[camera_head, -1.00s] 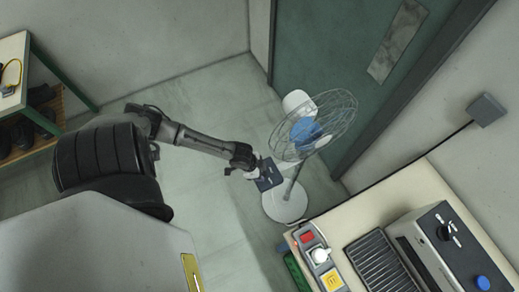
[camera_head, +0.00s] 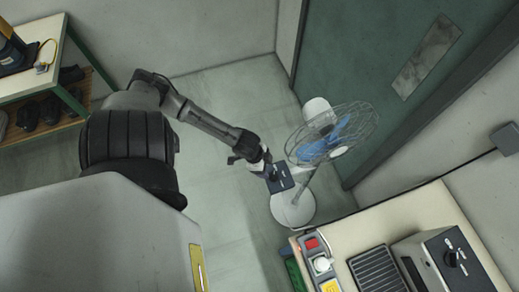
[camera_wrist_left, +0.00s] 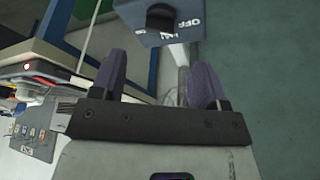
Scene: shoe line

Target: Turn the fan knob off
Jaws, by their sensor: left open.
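The standing fan (camera_head: 333,133) has a blue rotor in a wire cage, a thin pole and a round pale base. A dark blue-grey control box (camera_head: 280,180) is on its pole. In the left wrist view the box (camera_wrist_left: 185,30) is at the top edge, with white lettering that includes "OFF". My left gripper (camera_head: 262,166) is just beside the box in the head view. In the wrist view its purple-grey fingers (camera_wrist_left: 159,85) are apart with nothing gripped, short of the knob. My right gripper is out of view.
A workbench (camera_head: 375,230) with a button panel (camera_head: 320,264), a ribbed plate (camera_head: 377,272) and a grey machine (camera_head: 445,262) stands right of the fan. A green door (camera_head: 375,50) is behind it. A shoe rack (camera_head: 50,108) is at left. Floor between is clear.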

